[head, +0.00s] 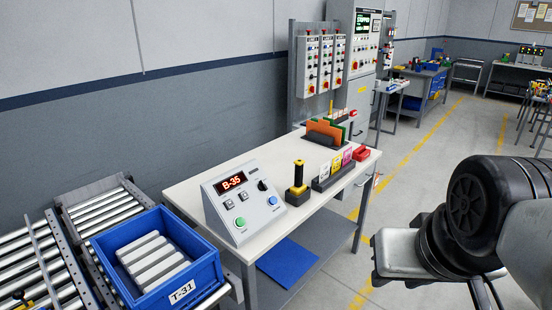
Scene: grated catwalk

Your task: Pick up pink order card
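The pink order card (347,156) stands upright in a dark card holder (332,178) on the white-topped table. It is the rightmost of several cards there, beside a yellow one (336,162) and a whitish one (325,170). My arm comes in from the right edge, in front of the table. The pale block at its end (400,254) appears to be my gripper. It is to the right of and nearer than the card, well apart from it. Its fingers cannot be made out clearly.
On the table (290,225) stand a control box reading B-35 (243,205), a yellow-and-black handheld device (298,180), orange and green folders (325,132) and a red object (361,154). A blue bin (160,260) is on the roller conveyor at left. Floor is clear right of the table.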

